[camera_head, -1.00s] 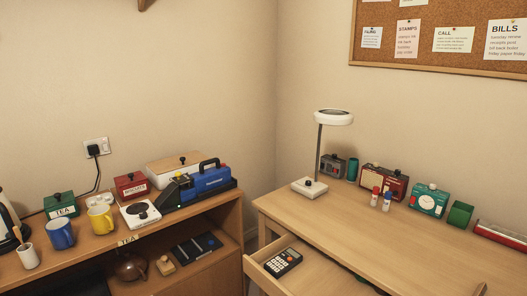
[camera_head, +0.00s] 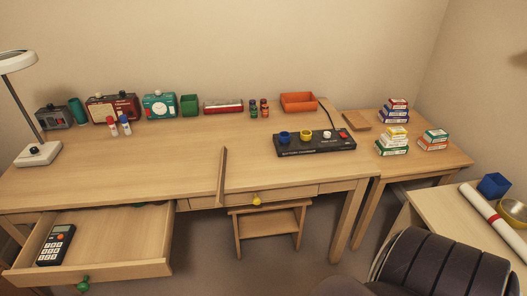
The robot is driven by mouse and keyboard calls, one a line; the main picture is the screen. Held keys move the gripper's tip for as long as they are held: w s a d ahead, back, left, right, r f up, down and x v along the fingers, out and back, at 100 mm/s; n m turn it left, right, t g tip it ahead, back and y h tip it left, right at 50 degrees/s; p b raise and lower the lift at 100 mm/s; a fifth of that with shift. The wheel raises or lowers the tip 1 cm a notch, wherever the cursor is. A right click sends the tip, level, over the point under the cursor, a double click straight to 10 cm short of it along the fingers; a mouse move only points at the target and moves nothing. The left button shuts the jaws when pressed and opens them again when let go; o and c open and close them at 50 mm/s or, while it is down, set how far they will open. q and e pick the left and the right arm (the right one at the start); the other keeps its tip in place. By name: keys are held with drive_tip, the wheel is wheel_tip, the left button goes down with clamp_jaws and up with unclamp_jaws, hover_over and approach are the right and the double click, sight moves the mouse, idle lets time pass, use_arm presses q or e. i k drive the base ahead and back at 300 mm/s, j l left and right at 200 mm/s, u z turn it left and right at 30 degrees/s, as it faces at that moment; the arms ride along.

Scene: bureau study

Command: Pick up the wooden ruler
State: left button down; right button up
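A thin wooden strip that looks like the wooden ruler (camera_head: 222,177) lies on the desk (camera_head: 120,165). It points from the desk middle towards the front edge, and its near end reaches that edge. I cannot tell whether it sticks out past the edge. Nothing is touching it from above. Neither of my grippers is in view.
An open drawer (camera_head: 110,240) with a calculator (camera_head: 56,245) juts out at the front left. A dark chair (camera_head: 440,265) is at the lower right. The desktop around the ruler is clear.

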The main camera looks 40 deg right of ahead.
sight(222, 176)
drive_tip(key=z, duration=1)
